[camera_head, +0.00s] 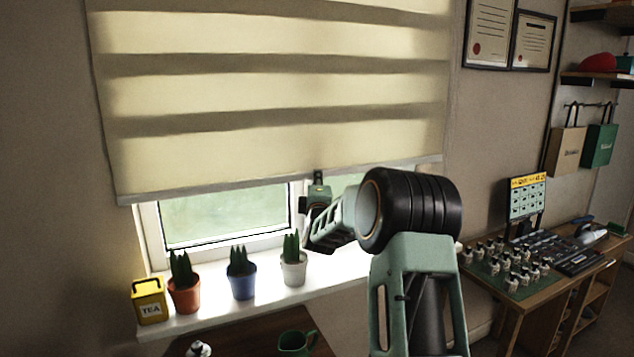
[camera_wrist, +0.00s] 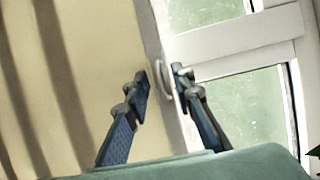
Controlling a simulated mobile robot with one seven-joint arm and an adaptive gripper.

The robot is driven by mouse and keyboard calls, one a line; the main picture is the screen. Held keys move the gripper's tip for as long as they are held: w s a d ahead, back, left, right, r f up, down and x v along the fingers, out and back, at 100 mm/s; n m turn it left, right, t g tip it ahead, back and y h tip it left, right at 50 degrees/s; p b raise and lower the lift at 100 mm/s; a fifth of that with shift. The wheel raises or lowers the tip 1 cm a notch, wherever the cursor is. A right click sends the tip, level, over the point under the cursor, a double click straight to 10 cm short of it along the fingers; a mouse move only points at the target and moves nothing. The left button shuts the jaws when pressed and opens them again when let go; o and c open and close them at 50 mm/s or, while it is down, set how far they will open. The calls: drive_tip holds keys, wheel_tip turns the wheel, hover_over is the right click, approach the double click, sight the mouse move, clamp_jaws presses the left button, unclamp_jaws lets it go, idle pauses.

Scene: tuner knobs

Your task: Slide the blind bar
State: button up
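The cream striped blind (camera_head: 270,90) hangs over the upper window, and its pale bottom bar (camera_head: 220,187) tilts slightly, higher at the right. In the wrist view the blind (camera_wrist: 75,70) is turned sideways, with the bar (camera_wrist: 152,40) running down its edge. A small pale curved handle (camera_wrist: 162,76) sits at the bar. My gripper (camera_head: 318,190) is at the bar's lower edge, right of its middle. In the wrist view my gripper (camera_wrist: 163,80) has its fingers apart, one on each side of the bar and handle. Contact with either finger is unclear.
Below, the sill holds a yellow tea tin (camera_head: 149,301) and cacti in orange (camera_head: 184,294), blue (camera_head: 242,281) and white (camera_head: 293,269) pots. A green mug (camera_head: 295,343) stands on the table in front. A cluttered workbench (camera_head: 515,300) is at right.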

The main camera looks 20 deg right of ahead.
drive_tip(key=shift+w, duration=0.15)
clamp_jaws()
idle(0.4)
drive_tip(key=shift+r, duration=0.1)
wheel_tip(320, 180, up, 26)
drive_tip(key=p, duration=0.9)
unclamp_jaws()
